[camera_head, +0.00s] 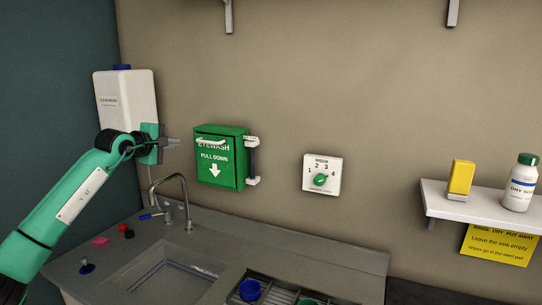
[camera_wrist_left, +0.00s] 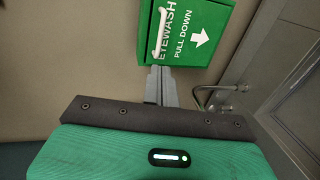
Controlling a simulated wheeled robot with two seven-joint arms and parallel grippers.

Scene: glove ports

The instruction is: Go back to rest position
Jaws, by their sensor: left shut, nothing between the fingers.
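My left arm comes in from the left in the head view, and its gripper (camera_head: 174,143) is raised in front of the wall. The gripper is shut and empty, just left of the green eyewash box (camera_head: 221,172). In the left wrist view the shut fingers (camera_wrist_left: 161,86) point toward the lower edge of the eyewash box (camera_wrist_left: 205,50). I cannot tell whether they touch it. The box has a white handle across its upper front. My right gripper is not in view.
A white dispenser (camera_head: 133,95) hangs behind my left gripper. Below are a faucet (camera_head: 184,195) and a sink (camera_head: 165,282). A dial (camera_head: 321,175) is on the wall. A shelf (camera_head: 475,205) at right holds a yellow item (camera_head: 460,178) and a white bottle (camera_head: 519,184).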

